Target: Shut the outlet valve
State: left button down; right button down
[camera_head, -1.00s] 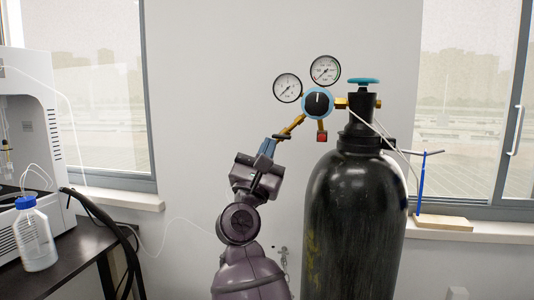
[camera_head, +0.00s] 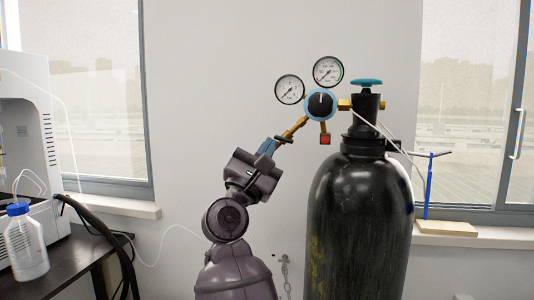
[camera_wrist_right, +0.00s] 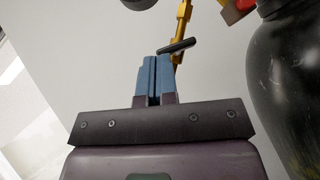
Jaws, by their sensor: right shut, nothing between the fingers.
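The regulator (camera_head: 320,105) has a black knob with a blue ring, two round gauges and brass fittings. A brass outlet pipe (camera_head: 298,127) slopes down to its left. The small black valve handle (camera_head: 284,139) sits near the pipe's lower end, lying across the pipe; it also shows in the right wrist view (camera_wrist_right: 177,47). My right gripper (camera_head: 268,146) has blue fingers, shut and empty. In the right wrist view its fingertips (camera_wrist_right: 158,58) are just below the handle, close to its left end. I cannot tell whether they touch it. My left gripper is out of view.
A tall black gas cylinder (camera_head: 360,220) with a teal top wheel (camera_head: 366,83) stands right of my arm. A dark table (camera_head: 75,260) with a blue-capped bottle (camera_head: 26,243) and a white machine is at left. Bare wall lies behind.

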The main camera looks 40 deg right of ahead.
jog(key=shift+w+a+r+m+g+b, duration=0.15)
jog(key=shift+m+g+b, duration=0.1)
jog(key=shift+m+g, duration=0.75)
jog(key=shift+d+r+m+g+b, duration=0.1)
jog(key=shift+m+g+b, duration=0.1)
jog(key=shift+m+g, duration=0.75)
jog(key=shift+a+r+m, duration=0.1)
jog(key=shift+r+m, duration=0.1)
jog(key=shift+m, duration=0.15)
dwell(0.9)
